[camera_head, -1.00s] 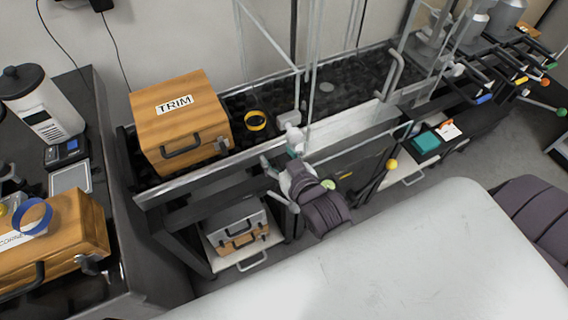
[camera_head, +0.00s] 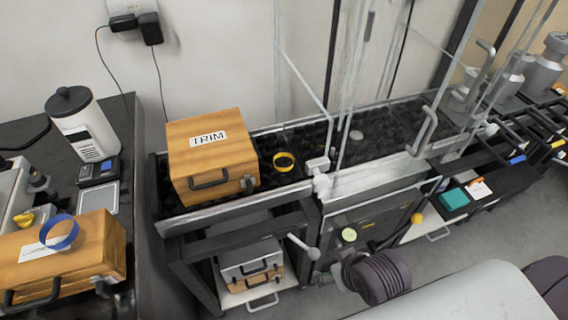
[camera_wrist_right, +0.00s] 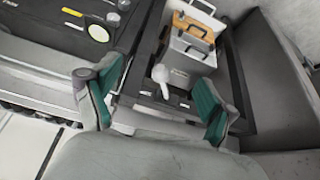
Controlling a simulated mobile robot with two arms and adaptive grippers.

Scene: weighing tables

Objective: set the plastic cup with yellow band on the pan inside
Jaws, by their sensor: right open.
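The plastic cup with yellow band (camera_head: 284,161) stands on the black bumpy surface, just right of the TRIM box; only its yellow band shows clearly. The pan (camera_head: 356,135) is a small pale disc behind the clear glass panes, to the right of the cup. It looks bare. My right gripper, in the right wrist view (camera_wrist_right: 155,105), is open and empty, with teal pads facing each other. Below it are a white-knobbed lever and cases. In the head view my right wrist is low in front of the cabinet, well below the cup, its fingers mostly hidden. My left gripper is not in view.
The wooden TRIM box (camera_head: 213,157) stands left of the cup. Glass panes and a white post (camera_head: 321,183) stand between cup and pan. A white-knobbed lever (camera_head: 303,246) sticks out below.

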